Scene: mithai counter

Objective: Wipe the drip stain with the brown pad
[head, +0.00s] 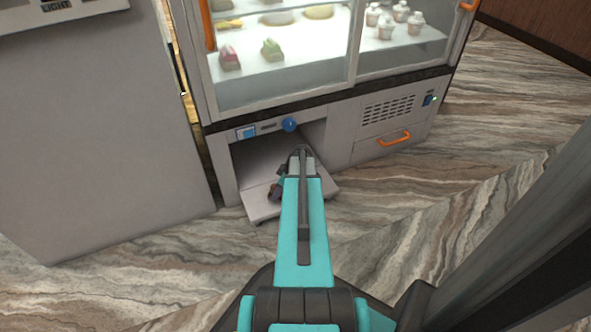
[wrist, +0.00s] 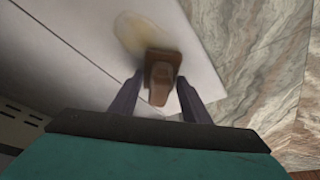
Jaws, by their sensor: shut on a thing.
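The brown pad (wrist: 162,62) is between the two fingers of my gripper (wrist: 160,82) in the wrist view, and the gripper is shut on it. The drip stain (wrist: 134,32) is a pale yellowish patch on a white panel (wrist: 70,50). The pad overlaps the stain's lower edge in the picture; whether it touches the panel I cannot tell. In the head view my arm reaches to the low white panel (head: 262,209) at the front of the display case. My arm hides the stain there.
The glass display case (head: 283,95) holds sweets and small cups above an open lower bay (head: 265,155). A blue knob (head: 290,124) and an orange handle (head: 394,139) are on its front. A grey cabinet (head: 95,140) stands left. Marbled floor (head: 430,200) is clear at right.

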